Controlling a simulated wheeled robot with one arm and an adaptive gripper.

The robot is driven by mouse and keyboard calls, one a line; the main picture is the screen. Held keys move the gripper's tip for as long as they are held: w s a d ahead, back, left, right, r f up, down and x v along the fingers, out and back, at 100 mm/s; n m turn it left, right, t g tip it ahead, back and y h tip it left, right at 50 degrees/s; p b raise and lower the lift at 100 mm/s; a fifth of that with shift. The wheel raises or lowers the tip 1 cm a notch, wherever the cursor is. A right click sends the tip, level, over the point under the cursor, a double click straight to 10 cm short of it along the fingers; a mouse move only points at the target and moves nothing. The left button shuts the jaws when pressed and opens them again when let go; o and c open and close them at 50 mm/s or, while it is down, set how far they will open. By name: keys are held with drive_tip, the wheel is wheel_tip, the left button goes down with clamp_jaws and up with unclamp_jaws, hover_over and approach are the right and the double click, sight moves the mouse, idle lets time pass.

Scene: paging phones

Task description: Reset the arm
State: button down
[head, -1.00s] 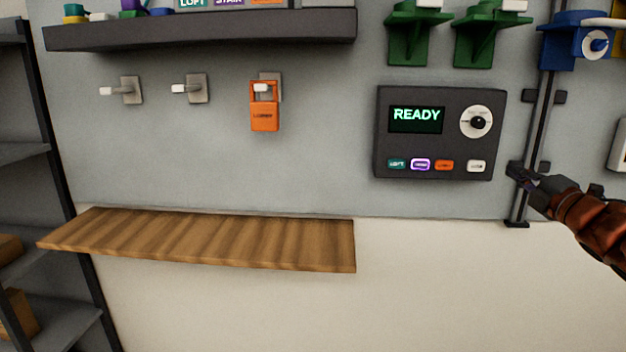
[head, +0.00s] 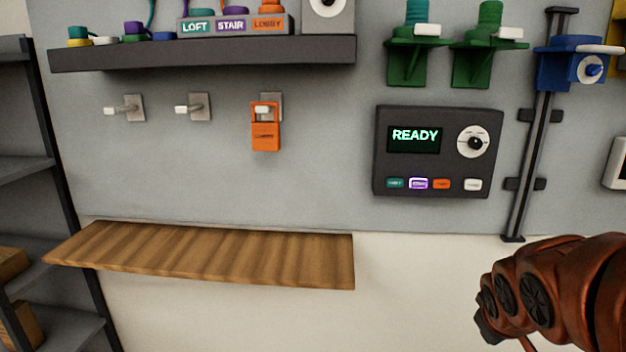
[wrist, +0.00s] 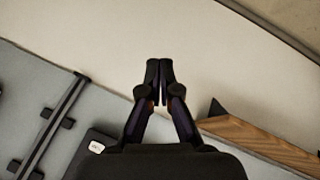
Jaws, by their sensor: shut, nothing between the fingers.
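My gripper (wrist: 159,84) is shut and empty in the wrist view, its two fingertips together in front of the pale wall. In the head view my red-brown arm is at the lower right, and the fingers are not clearly seen there. The gripper is apart from the wall panel and the shelves.
A dark control box (head: 438,152) reading READY is on the wall, with a vertical rail (head: 535,140) to its right. A wooden shelf (head: 205,255) juts out at lower left. An orange LOBBY tag (head: 265,136) hangs on a peg. Dark shelving (head: 50,150) stands far left.

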drive_tip(key=s+a+f+m+g+y, duration=0.1)
drive_tip(key=s+a+g, duration=0.1)
drive_tip(key=s+a, duration=0.2)
drive_tip(key=s+a+f+m+g+y+p, duration=0.1)
drive_tip(key=s+a, duration=0.4)
drive_tip(key=s, duration=0.6)
drive_tip(key=s+a+f+m+g+y, duration=0.1)
drive_tip(key=s+a+g, duration=0.3)
drive_tip(key=s, duration=0.4)
drive_tip(key=shift+s+a+f+g+p, duration=0.2)
drive_tip(key=shift+a+f+g+p, duration=0.15)
drive_tip(key=shift+f, duration=0.3)
